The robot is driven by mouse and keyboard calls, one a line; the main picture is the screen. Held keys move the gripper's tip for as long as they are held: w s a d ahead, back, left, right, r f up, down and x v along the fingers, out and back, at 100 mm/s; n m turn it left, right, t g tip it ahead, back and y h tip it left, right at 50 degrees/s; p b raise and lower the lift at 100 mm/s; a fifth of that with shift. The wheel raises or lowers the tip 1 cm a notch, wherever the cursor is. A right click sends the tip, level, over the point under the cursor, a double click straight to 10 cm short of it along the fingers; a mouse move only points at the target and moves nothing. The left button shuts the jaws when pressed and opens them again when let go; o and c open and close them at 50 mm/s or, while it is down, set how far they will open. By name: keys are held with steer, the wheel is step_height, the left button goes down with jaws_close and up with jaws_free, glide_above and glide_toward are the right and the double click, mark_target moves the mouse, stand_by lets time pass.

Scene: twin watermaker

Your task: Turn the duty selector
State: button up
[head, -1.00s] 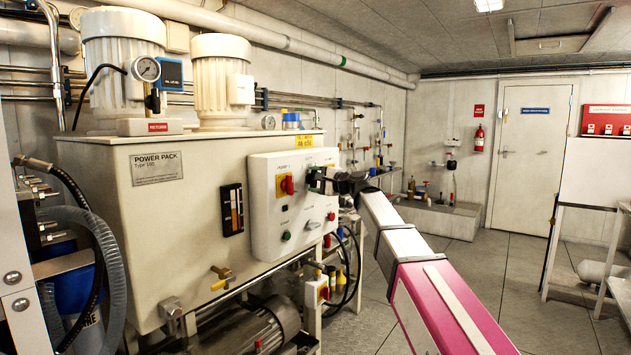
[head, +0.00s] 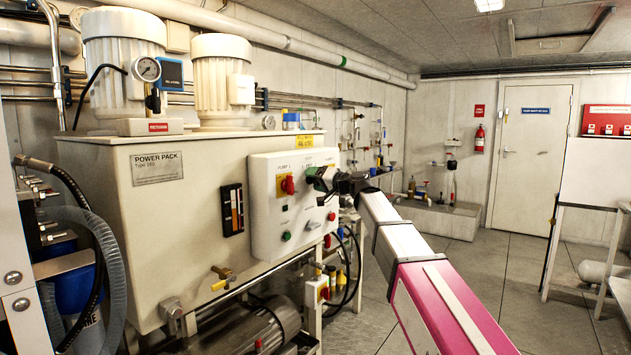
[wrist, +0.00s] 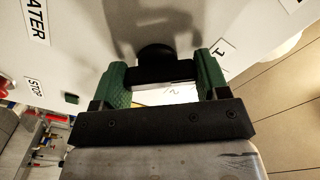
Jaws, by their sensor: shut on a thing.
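The duty selector is a black knob (wrist: 155,53) on the white control panel (head: 262,215). In the wrist view, its dark bar lies between the two green fingers of my gripper (wrist: 162,72), which is shut on it. In the head view, my gripper (head: 318,178) is at the panel's upper right and hides the selector. White labels marked "1" (wrist: 222,49) and "2" (wrist: 173,91) sit by the knob, the second partly covered by my gripper.
A red-and-yellow switch (head: 288,185) is just left of my gripper on the panel. A grey knob (head: 313,225) and a green button (head: 287,236) are below. In the wrist view, a "STOP" label (wrist: 36,89) lies to the left. The floor at right (head: 480,265) is clear.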

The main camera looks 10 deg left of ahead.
steer(key=shift+n, duration=0.6)
steer(key=o, duration=0.9)
steer(key=shift+o, duration=0.2)
steer(key=shift+d, duration=0.1)
steer(key=v, duration=1)
steer(key=shift+s+d, duration=0.2)
steer(key=shift+d, duration=0.1)
steer(key=shift+f, duration=0.2)
